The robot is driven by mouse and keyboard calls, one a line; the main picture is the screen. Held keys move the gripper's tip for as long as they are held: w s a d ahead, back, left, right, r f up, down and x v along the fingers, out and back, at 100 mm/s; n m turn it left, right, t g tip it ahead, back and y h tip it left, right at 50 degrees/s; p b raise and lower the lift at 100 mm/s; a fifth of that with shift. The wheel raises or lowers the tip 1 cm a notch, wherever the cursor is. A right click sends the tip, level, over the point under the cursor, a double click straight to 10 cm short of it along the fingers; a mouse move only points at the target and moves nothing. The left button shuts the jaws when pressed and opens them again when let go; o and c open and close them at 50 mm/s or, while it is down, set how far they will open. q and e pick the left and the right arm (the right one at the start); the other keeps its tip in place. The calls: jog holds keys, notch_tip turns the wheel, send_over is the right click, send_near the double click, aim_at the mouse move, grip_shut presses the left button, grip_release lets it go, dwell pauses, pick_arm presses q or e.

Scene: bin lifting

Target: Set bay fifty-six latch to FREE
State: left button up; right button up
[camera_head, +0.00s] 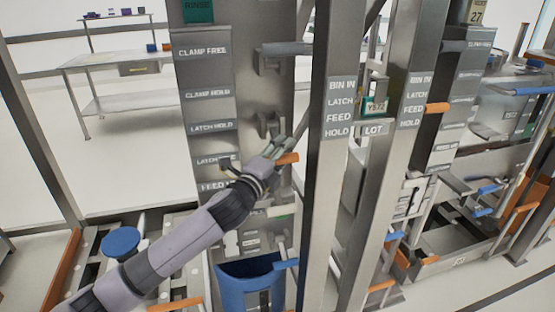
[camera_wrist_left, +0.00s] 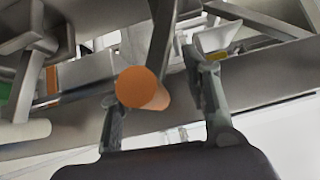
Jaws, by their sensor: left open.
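My left gripper (camera_head: 284,146) is open at the grey post with the clamp and latch labels. An orange-ended handle (camera_head: 288,158) shows right at its fingers. In the left wrist view the round orange end (camera_wrist_left: 138,88) lies between the two open fingers (camera_wrist_left: 160,95), with no clear grip on it. The LATCH HOLD label (camera_head: 211,127) is on the post, above another latch label (camera_head: 207,161) that is partly covered by a bracket. No bay number fifty-six is readable. My right gripper is out of view.
A grey upright (camera_head: 341,190) stands just right of the gripper. A grey lever (camera_head: 287,48) sticks out above, and a blue bin (camera_head: 238,285) is below. More orange and blue handles lie right. A table (camera_head: 120,62) stands at the back left.

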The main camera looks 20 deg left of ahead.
pick_arm(q)
jog(key=v, duration=1.1)
jog(key=shift+s, duration=0.4)
jog(key=shift+a+f, duration=0.1)
jog(key=shift+f, duration=0.05)
